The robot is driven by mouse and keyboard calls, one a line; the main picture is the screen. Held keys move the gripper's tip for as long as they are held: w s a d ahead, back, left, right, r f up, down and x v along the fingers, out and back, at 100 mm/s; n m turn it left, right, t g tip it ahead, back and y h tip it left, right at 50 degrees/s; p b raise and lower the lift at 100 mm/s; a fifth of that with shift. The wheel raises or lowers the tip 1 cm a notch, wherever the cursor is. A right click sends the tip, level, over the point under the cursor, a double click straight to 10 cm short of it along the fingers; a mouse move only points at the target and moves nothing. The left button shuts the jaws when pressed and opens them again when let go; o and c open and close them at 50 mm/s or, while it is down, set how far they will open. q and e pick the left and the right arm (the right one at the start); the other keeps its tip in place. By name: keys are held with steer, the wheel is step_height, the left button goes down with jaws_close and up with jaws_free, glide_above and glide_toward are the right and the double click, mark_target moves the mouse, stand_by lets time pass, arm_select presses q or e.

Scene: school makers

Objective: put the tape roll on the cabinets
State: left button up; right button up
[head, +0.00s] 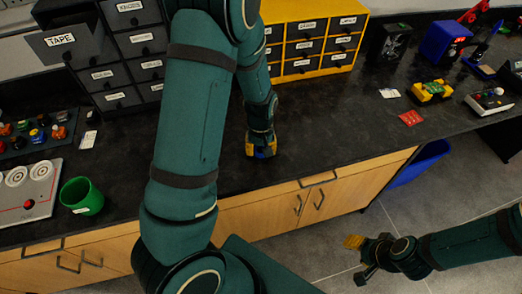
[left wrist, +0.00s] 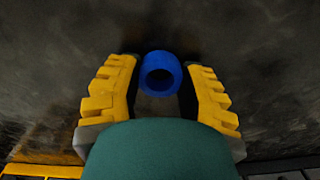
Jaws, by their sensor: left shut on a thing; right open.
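A blue tape roll (left wrist: 162,58) shows in the left wrist view between the yellow fingers of my left gripper (left wrist: 158,88). The left gripper is shut on it. In the head view this gripper (head: 261,150) is low over the dark counter, in front of the yellow drawer cabinet (head: 362,22), with a bit of blue showing. A grey drawer cabinet (head: 122,68) stands left of it, partly behind my left arm. Its drawer labelled TAPE (head: 68,42) is pulled out. My right gripper (head: 360,259) is open and empty, over the floor.
A green cup (head: 82,196) and a grey panel (head: 30,199) stand at the counter's left. A yellow device (head: 430,91), a red card (head: 411,118) and a blue box (head: 445,40) are at the right. Wooden cupboards (head: 310,202) are below. The counter around my left gripper is clear.

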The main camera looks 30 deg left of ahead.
arm_select(q)
steer(key=shift+f, duration=0.2)
steer(key=o, duration=0.9)
step_height(320, 180, up, 12)
steer(key=p, duration=0.4)
steer(key=shift+r, duration=0.2)
